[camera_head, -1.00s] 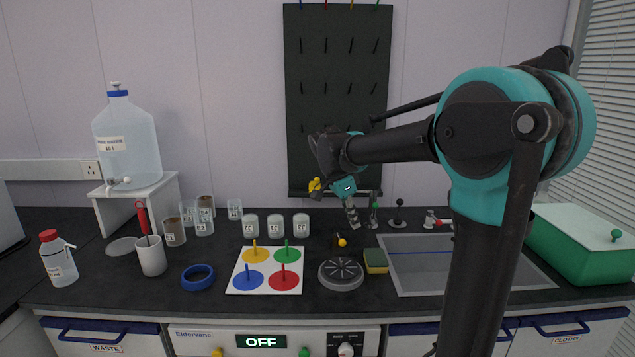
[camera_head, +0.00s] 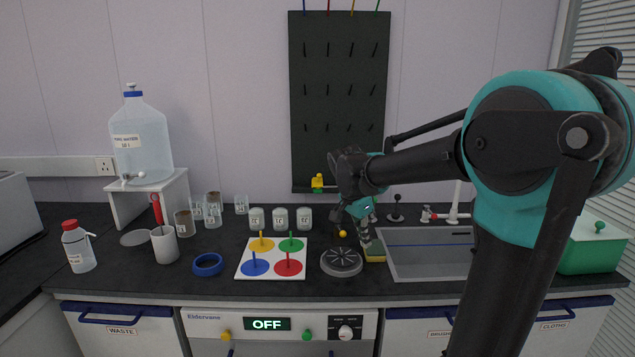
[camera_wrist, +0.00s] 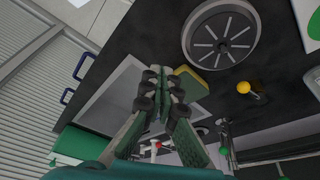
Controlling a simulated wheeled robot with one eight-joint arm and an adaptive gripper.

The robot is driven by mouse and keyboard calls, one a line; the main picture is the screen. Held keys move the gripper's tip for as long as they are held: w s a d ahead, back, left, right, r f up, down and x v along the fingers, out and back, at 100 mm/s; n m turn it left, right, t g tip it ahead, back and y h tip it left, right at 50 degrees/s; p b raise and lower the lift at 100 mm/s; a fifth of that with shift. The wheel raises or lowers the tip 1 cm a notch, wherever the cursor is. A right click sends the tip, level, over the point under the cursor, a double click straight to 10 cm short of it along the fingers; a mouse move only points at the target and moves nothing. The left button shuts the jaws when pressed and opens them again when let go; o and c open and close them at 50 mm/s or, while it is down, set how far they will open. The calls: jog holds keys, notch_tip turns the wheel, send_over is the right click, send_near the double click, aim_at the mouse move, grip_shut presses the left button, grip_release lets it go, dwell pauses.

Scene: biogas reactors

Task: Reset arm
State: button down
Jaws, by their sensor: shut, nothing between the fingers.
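The sponge (camera_wrist: 190,82) shows just beyond the fingertips there. I cannot tell whether they touch it.
A round grey burner-like plate (camera_head: 341,262) stands left of the gripper, near a yellow-knobbed lever (camera_head: 342,234). A white board (camera_head: 243,272) with coloured discs and pegs lies further left. The sink (camera_head: 425,262) is to the right, then a green box (camera_head: 592,250). A pegboard (camera_head: 338,100) hangs behind.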

jog(key=s+d+f+n+t+y, duration=0.1)
jog(key=s+d+f+n, duration=0.2)
jog(key=s+f+n, duration=0.3)
jog(key=s+d+f+n+t+y, duration=0.1)
jog(key=s+f+n, duration=0.4)
jog(key=s+f, duration=0.5)
jog(key=s+d+y, duration=0.1)
jog(key=s, duration=0.2)
jog(key=shift+d+f+n+t, duration=0.3)
jog(key=shift+d+f+n, duration=0.05)
jog(key=shift+d+n, duration=0.05)
